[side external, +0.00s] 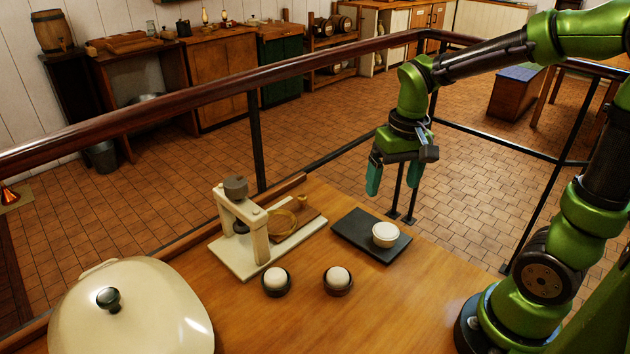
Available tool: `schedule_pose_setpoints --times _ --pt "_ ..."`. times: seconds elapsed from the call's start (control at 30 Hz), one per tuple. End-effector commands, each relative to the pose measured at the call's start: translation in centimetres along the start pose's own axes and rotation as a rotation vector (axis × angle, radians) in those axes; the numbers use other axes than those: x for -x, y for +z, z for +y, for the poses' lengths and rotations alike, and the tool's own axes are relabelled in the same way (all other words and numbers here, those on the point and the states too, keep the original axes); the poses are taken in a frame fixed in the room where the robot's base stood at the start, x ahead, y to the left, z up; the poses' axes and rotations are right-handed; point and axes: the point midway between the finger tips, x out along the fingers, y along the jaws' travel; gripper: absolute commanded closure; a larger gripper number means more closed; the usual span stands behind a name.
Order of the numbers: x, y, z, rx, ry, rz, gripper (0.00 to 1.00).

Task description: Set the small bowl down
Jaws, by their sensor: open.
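A small white bowl (385,234) sits upright on a dark flat slab (352,228) on the wooden table, towards the slab's right side. My gripper (394,186) is above the slab, with its two teal fingers spread apart and pointing down. It is open, and nothing shows between the fingers. In this view it appears clear of the bowl, higher up and not touching it.
Two dark cups (276,283) with pale round contents stand at the table's front. A cream press-like stand (246,222) is left of the slab. A large cream lidded pot (135,315) fills the front left. A railing (253,82) runs behind the table.

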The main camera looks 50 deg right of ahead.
Motion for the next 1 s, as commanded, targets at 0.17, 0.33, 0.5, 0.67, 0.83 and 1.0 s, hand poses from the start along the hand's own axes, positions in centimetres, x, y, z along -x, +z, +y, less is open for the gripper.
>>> schedule_pose_setpoints --times 0.17,0.33,0.5,0.67,0.83,1.0 --pt "4.1 3.2 -2.5 0.039 -0.147 0.192 0.13" --pt "6.7 6.2 -4.1 0.068 -0.278 0.351 0.13" --pt "7.8 7.8 -4.7 0.08 -0.349 0.435 0.13" --pt "7.9 8.1 -4.8 0.082 -0.362 0.449 0.13" --pt "7.9 8.1 -4.8 0.082 -0.361 0.448 0.13" --pt "8.0 8.1 -4.8 0.082 -0.36 0.448 0.13"
